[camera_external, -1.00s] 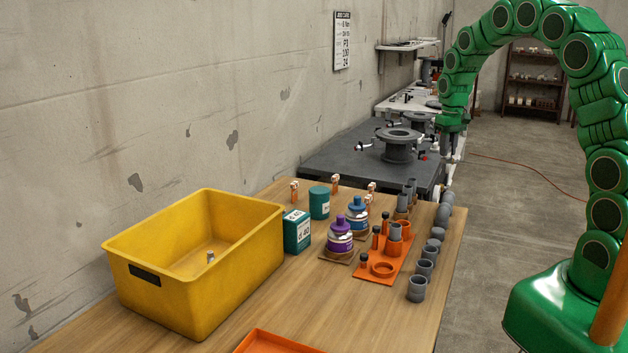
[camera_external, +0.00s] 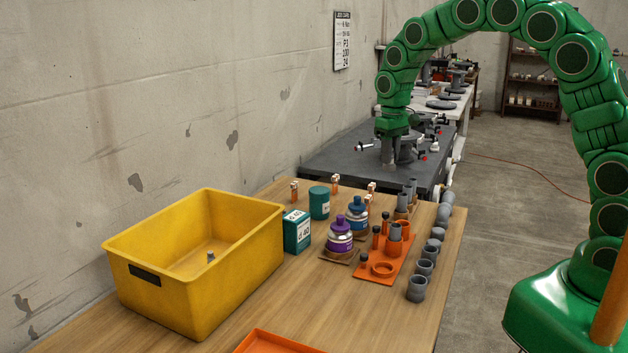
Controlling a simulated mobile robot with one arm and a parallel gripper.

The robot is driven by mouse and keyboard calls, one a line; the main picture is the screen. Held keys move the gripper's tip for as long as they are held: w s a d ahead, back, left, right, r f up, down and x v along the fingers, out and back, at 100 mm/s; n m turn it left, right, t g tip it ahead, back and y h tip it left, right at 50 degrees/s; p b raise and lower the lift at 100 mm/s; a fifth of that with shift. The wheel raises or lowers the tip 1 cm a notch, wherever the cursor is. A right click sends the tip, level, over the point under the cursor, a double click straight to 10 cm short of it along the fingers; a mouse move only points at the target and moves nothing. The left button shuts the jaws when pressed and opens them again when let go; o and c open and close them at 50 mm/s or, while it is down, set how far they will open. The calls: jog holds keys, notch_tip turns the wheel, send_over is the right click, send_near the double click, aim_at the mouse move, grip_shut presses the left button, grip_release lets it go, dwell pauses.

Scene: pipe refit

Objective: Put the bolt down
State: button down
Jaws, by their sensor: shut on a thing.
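My gripper (camera_external: 389,160) hangs, pointing down, over the dark grey bench (camera_external: 335,160) beyond the wooden table. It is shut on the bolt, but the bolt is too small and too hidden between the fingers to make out. The grey flanged pipe piece stands on the bench behind the gripper and is mostly covered by it. A small grey metal piece (camera_external: 210,257), perhaps another bolt, lies in the yellow bin (camera_external: 180,290).
The wooden table (camera_external: 300,300) holds teal containers (camera_external: 297,231), a purple bottle (camera_external: 340,238), a blue bottle (camera_external: 357,215), an orange tray (camera_external: 378,268) with fittings, and grey pipe pieces (camera_external: 417,288) along its right edge. Clamps with red ends (camera_external: 421,157) stand near the gripper.

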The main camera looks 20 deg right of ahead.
jog(key=s+a+n, duration=0.2)
jog(key=s+a, duration=0.6)
jog(key=a, duration=0.3)
jog(key=s+a+n, duration=0.2)
jog(key=s+a, duration=0.6)
jog(key=a, duration=0.4)
jog(key=s+a+n, duration=0.2)
jog(key=s+a, duration=0.4)
jog(key=s, duration=0.4)
jog(key=s+a+n, duration=0.2)
jog(key=s+a, duration=0.4)
jog(key=s, duration=0.3)
jog(key=w+a+f, duration=0.1)
jog(key=a+f, duration=0.3)
jog(key=w+a+f, duration=0.2)
jog(key=a+f, duration=0.1)
jog(key=f, duration=0.2)
jog(key=w+a+f, duration=0.2)
jog(key=a+f, duration=0.2)
jog(key=f, duration=0.1)
jog(key=shift+w+a, duration=0.15)
jog(key=shift+a, duration=0.2)
jog(key=shift+w+a+f, duration=0.2)
jog(key=shift+a+f, duration=0.25)
jog(key=shift+f, duration=1.65)
jog(key=shift+f, duration=0.1)
